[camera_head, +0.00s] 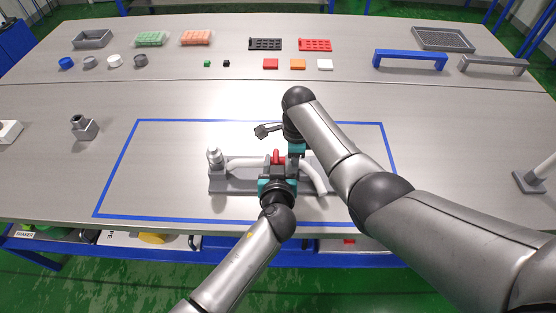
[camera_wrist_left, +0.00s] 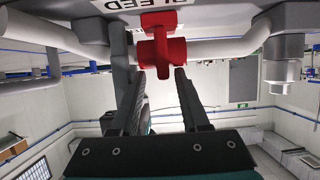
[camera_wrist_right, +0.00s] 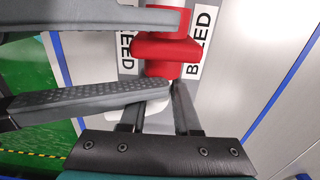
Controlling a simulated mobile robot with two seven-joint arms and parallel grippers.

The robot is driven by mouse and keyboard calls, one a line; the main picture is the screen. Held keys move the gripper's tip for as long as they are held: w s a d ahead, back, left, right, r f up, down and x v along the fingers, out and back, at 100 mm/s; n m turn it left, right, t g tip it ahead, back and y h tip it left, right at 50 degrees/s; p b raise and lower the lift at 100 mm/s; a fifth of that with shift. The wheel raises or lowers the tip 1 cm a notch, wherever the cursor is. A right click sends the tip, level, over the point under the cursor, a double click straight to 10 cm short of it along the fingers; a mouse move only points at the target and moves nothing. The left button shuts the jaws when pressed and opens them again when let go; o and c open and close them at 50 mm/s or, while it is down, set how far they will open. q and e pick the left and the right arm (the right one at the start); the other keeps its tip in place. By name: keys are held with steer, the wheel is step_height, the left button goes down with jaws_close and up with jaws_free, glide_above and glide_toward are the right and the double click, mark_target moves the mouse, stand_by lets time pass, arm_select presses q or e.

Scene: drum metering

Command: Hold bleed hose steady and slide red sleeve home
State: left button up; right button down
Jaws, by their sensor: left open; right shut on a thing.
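The red sleeve (camera_head: 277,156) sits around the white bleed hose (camera_head: 247,163), which runs across a grey fixture (camera_head: 225,184) marked BLEED. My left gripper (camera_head: 278,172) is open in front of the sleeve. In the left wrist view the sleeve (camera_wrist_left: 162,52) shows at the open fingertips, its tab pointing back between them. My right gripper (camera_head: 297,158) comes from above and is shut on the hose just right of the sleeve. In the right wrist view the hose (camera_wrist_right: 150,117) lies between its fingers, and the sleeve (camera_wrist_right: 165,58) is close by. The arms hide part of the hose.
The fixture stands inside a blue taped rectangle (camera_head: 140,122). A grey fitting (camera_head: 84,127) stands left of it. Trays, caps, small blocks and a blue bracket (camera_head: 410,59) line the back. My right arm covers the right side.

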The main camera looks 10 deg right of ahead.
arm_select(q)
steer(key=shift+r, duration=0.1)
arm_select(e)
steer(key=shift+a, duration=0.15)
arm_select(q)
steer(key=v, duration=0.7)
steer(key=shift+s, duration=0.25)
arm_select(e)
steer(key=c, duration=0.5)
jaws_free()
steer(key=shift+c, duration=0.2)
steer(key=shift+r, duration=0.1)
